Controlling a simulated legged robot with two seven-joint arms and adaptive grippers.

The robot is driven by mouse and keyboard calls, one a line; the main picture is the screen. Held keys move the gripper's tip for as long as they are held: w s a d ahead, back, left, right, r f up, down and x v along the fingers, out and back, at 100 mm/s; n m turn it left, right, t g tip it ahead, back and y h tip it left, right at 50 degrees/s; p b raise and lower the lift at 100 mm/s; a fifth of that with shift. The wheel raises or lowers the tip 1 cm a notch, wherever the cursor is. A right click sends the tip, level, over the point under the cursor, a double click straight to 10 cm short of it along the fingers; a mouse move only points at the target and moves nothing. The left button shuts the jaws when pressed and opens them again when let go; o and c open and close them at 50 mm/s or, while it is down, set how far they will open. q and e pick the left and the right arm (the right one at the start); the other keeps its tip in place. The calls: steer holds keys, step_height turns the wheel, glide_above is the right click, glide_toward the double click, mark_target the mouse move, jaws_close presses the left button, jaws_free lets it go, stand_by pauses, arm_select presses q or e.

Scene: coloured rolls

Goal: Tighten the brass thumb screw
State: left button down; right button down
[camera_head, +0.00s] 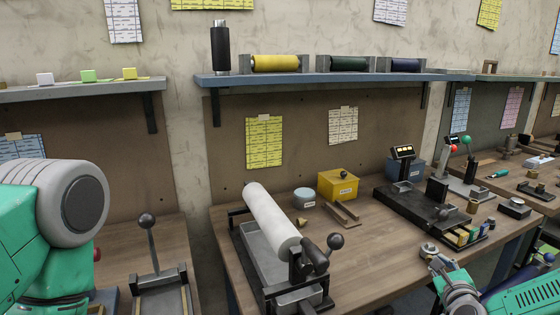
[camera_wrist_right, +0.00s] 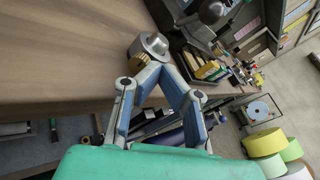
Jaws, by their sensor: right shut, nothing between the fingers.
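The brass thumb screw (camera_wrist_right: 138,63) is a small knurled brass knob on the side of a rounded grey metal fitting (camera_wrist_right: 152,44) at the wooden bench's edge. The fitting also shows in the head view (camera_head: 428,249), where the screw is too small to make out. My right gripper (camera_wrist_right: 160,64) is shut and empty. Its fingertips meet just in front of the fitting, close beside the screw; whether they touch it I cannot tell. My left gripper is out of view; only part of that arm shows at the left.
On the bench (camera_head: 380,264) stand a white roll (camera_head: 271,217) in a grey tray, a lever with a dark ball (camera_head: 335,241), a yellow box (camera_head: 338,186) and a black device (camera_head: 425,206). Coloured rolls lie on the shelf above.

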steer(key=shift+a+f+v, duration=0.1)
steer(key=shift+a+v, duration=0.05)
steer(key=shift+v, duration=0.8)
steer(key=shift+a+f+v, duration=0.15)
steer(key=shift+v, duration=0.85)
steer(key=shift+a+f+v, duration=0.1)
steer(key=shift+a+v, duration=0.05)
steer(key=shift+v, duration=0.8)
steer(key=s+a+f+n+g+y, duration=0.75)
steer(key=s+a+f+n, duration=0.75)
steer(key=n, duration=0.3)
steer(key=s+d+f+n+g+h, duration=0.1)
steer(key=s+d+n+g+h, duration=0.1)
steer(key=s+n+g, duration=0.2)
steer(key=s+d+f+n+g+h, duration=0.1)
steer(key=s+d+f+n+g, duration=0.1)
steer(key=s+n, duration=0.9)
steer(key=s+d+g, duration=0.1)
steer(key=s+g, duration=0.1)
steer(key=s, duration=0.3)
steer(key=shift+s+d+h, duration=0.25)
steer(key=shift+s+h, duration=0.1)
